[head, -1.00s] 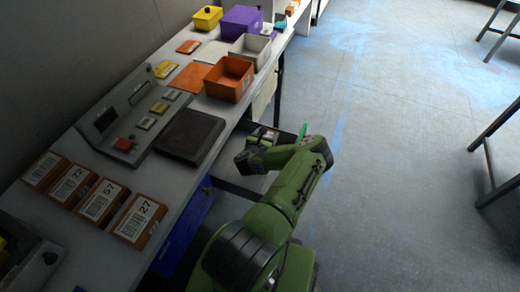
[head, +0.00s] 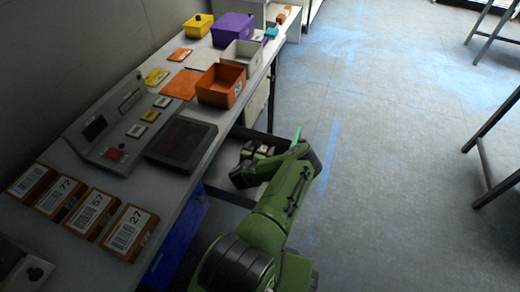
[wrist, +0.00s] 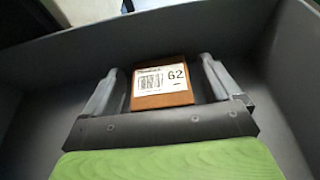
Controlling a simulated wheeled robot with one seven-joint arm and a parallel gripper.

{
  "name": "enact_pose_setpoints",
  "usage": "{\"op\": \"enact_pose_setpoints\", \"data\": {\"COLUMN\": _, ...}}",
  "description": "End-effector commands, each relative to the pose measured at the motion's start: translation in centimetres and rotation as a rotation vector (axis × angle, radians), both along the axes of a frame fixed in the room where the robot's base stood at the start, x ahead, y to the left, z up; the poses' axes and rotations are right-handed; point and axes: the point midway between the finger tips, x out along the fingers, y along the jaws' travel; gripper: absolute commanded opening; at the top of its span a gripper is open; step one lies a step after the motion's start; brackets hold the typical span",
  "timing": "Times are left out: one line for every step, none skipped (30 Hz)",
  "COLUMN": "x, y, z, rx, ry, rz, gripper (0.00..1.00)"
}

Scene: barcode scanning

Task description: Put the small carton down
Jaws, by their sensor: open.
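The small carton (wrist: 162,82), brown with a white label reading 62, lies in a dark grey bin (wrist: 40,75) in the wrist view. My gripper (wrist: 158,88) is open, with one finger on each side of the carton. A narrow gap shows at the left finger; contact at the right finger is unclear. In the head view, my gripper (head: 256,152) is low beside the bench, over the dark bin (head: 223,160). The carton is mostly hidden there by my arm.
The bench (head: 165,205) stands left of my arm, with several numbered cartons (head: 85,215), a dark pad (head: 182,140) and an orange box (head: 221,86) on it. The bin walls stand close around my gripper. Open floor (head: 390,150) lies to the right.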

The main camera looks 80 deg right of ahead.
Motion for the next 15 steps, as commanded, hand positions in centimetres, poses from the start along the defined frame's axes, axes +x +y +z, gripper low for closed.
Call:
{"op": "enact_pose_setpoints", "data": {"x": 0.0, "y": 0.0, "z": 0.3, "rx": 0.0, "ry": 0.0, "rz": 0.0, "gripper": 0.91}}
{"op": "enact_pose_setpoints", "data": {"x": 0.0, "y": 0.1, "z": 0.5, "rx": 0.0, "ry": -0.001, "rz": 0.001, "gripper": 0.91}}
{"op": "enact_pose_setpoints", "data": {"x": 0.1, "y": 0.6, "z": 0.6, "rx": 0.001, "ry": 0.0, "rz": 0.003, "gripper": 0.91}}
{"op": "enact_pose_setpoints", "data": {"x": 0.2, "y": 1.1, "z": 0.8, "rx": 0.001, "ry": -0.001, "rz": 0.004, "gripper": 0.91}}
{"op": "enact_pose_setpoints", "data": {"x": 0.3, "y": 1.7, "z": 1.1, "rx": 0.001, "ry": -0.001, "rz": 0.005, "gripper": 0.91}}
{"op": "enact_pose_setpoints", "data": {"x": 0.4, "y": 2.6, "z": 1.5, "rx": 0.003, "ry": 0.0, "rz": 0.004, "gripper": 0.91}}
{"op": "enact_pose_setpoints", "data": {"x": 0.4, "y": 3.4, "z": 1.8, "rx": 0.003, "ry": 0.0, "rz": 0.004, "gripper": 0.91}}
{"op": "enact_pose_setpoints", "data": {"x": 0.6, "y": 4.2, "z": 2.1, "rx": 0.002, "ry": 0.0, "rz": 0.008, "gripper": 0.91}}
{"op": "enact_pose_setpoints", "data": {"x": 0.7, "y": 5.3, "z": 2.5, "rx": 0.003, "ry": 0.0, "rz": 0.008, "gripper": 0.91}}
{"op": "enact_pose_setpoints", "data": {"x": 0.7, "y": 6.1, "z": 2.8, "rx": 0.004, "ry": 0.001, "rz": 0.006, "gripper": 0.91}}
{"op": "enact_pose_setpoints", "data": {"x": 0.9, "y": 6.9, "z": 3.0, "rx": 0.004, "ry": 0.001, "rz": 0.008, "gripper": 0.91}}
{"op": "enact_pose_setpoints", "data": {"x": 0.9, "y": 7.8, "z": 3.3, "rx": 0.004, "ry": 0.001, "rz": 0.008, "gripper": 0.91}}
{"op": "enact_pose_setpoints", "data": {"x": 1.0, "y": 8.4, "z": 3.6, "rx": 0.004, "ry": 0.0, "rz": 0.007, "gripper": 0.91}}
{"op": "enact_pose_setpoints", "data": {"x": 1.0, "y": 9.0, "z": 3.8, "rx": 0.003, "ry": 0.001, "rz": 0.005, "gripper": 0.91}}
{"op": "enact_pose_setpoints", "data": {"x": 1.1, "y": 9.7, "z": 4.0, "rx": 0.002, "ry": 0.0, "rz": 0.004, "gripper": 0.91}}
